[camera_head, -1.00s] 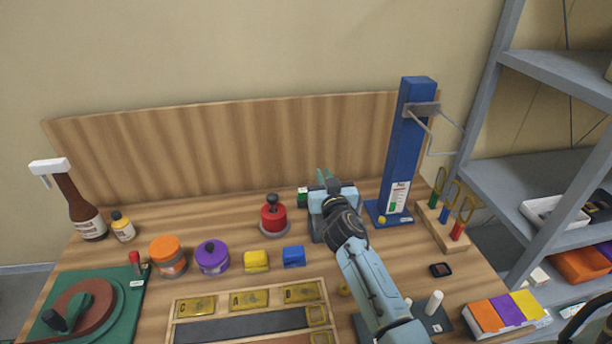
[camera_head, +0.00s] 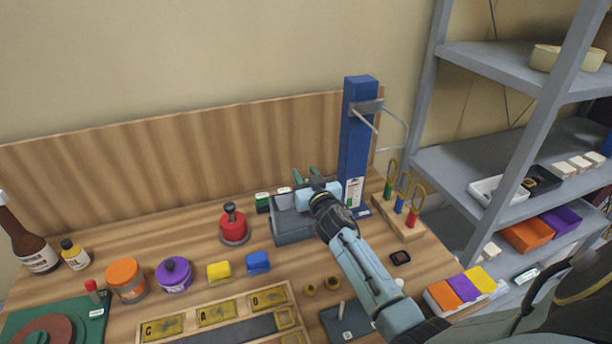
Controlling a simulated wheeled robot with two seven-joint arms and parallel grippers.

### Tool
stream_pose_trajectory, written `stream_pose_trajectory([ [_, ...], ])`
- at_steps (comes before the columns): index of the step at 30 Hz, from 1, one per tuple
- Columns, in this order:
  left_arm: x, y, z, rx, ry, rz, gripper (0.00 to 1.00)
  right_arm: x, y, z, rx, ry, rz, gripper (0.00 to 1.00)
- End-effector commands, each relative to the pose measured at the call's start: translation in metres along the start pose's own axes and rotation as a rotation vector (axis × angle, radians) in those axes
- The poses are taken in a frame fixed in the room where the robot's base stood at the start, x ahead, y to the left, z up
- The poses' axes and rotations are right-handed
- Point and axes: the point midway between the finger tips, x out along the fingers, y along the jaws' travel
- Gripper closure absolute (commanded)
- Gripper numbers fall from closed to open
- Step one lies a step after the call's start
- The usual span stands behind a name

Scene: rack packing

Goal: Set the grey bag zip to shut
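I cannot make out a grey bag or its zip for certain. A grey block-like thing (camera_head: 290,226) stands on the bench, partly hidden behind my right gripper; I cannot tell what it is. My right gripper (camera_head: 306,177) is above and beside it at the back of the bench, pointing away from me. Its two greenish fingertips stand apart with nothing visible between them. I cannot tell whether it touches the grey thing. My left gripper is out of view.
A blue post press (camera_head: 356,140) stands just right of the gripper, with a wooden tool rack (camera_head: 400,227) beside it. A red-based stamp (camera_head: 233,229), purple jar (camera_head: 174,274) and orange jar (camera_head: 126,279) stand to the left. Grey shelves (camera_head: 470,180) are at right.

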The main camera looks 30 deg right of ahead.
Motion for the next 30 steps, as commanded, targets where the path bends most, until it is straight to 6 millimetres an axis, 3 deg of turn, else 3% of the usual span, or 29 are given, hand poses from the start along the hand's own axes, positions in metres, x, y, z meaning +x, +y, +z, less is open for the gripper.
stream_pose_trajectory([
  [11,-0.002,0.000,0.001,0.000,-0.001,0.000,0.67,-0.012,0.000,0.000,0.000,0.000,0.000,0.67],
  [24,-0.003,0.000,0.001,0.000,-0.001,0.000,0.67,-0.099,0.000,0.002,0.001,-0.002,0.000,0.67],
  [30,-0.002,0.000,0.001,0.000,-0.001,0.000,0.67,-0.125,0.000,0.001,0.001,-0.001,0.000,0.67],
])
